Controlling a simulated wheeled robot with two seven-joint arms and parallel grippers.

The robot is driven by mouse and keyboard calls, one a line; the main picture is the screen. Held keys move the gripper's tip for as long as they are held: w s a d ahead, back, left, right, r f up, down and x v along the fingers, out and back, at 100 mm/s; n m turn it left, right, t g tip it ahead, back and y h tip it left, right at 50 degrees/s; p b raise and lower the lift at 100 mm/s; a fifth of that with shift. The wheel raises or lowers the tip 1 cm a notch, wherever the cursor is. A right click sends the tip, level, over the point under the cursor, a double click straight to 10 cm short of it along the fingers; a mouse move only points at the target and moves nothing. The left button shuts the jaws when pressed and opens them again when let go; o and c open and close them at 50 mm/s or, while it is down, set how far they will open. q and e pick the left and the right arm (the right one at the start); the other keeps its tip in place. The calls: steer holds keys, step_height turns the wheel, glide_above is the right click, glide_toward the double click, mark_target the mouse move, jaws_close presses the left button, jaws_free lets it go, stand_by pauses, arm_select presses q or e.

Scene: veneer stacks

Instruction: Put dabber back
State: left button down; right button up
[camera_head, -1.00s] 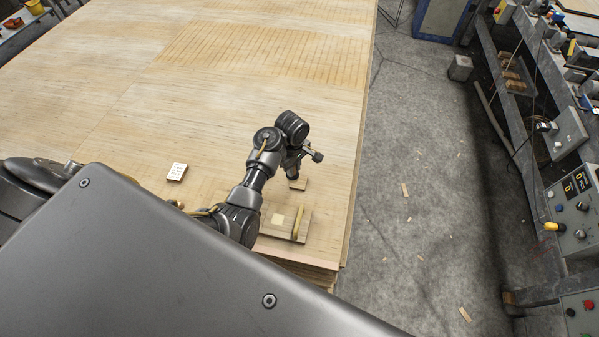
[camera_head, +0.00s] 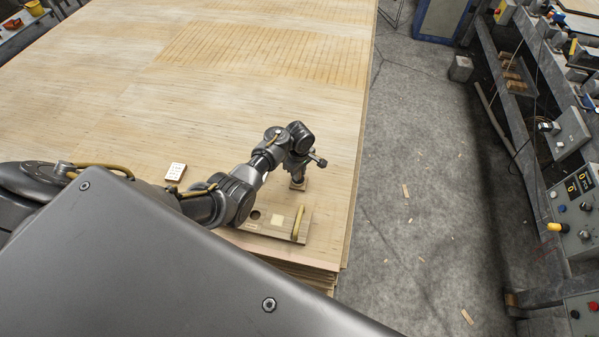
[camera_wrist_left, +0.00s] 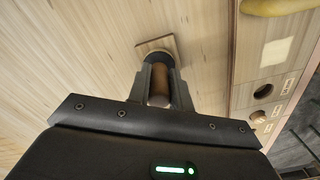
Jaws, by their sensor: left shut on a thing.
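The dabber (camera_wrist_left: 160,84) has a brown wooden handle and a dark round base. My left gripper (camera_wrist_left: 158,76) is shut on its handle in the left wrist view. The dabber's base is at a small square wooden tile (camera_wrist_left: 168,42); whether it touches is hard to tell. In the head view my left gripper (camera_head: 297,176) is low over that tile, and the dabber is mostly hidden. A wooden holder board (camera_head: 262,226) lies nearer me, with a dark round hole, a pale square and a yellow curved piece (camera_head: 299,224). The left wrist view shows the board (camera_wrist_left: 243,60) at right.
A white card with marks (camera_head: 175,171) lies on the large veneer stack (camera_head: 150,100). The stack's right edge is close to the board and tile, with grey floor (camera_head: 410,200) beyond. A machine with a control panel (camera_head: 577,205) stands at far right.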

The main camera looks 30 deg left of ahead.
arm_select(q)
steer(key=shift+f, duration=0.15)
steer(key=c, duration=1.3)
jaws_free()
steer(key=shift+o, duration=0.2)
steer(key=shift+r, duration=0.4)
step_height(320, 180, up, 12)
steer(key=p, duration=0.1)
steer(key=shift+f, duration=0.15)
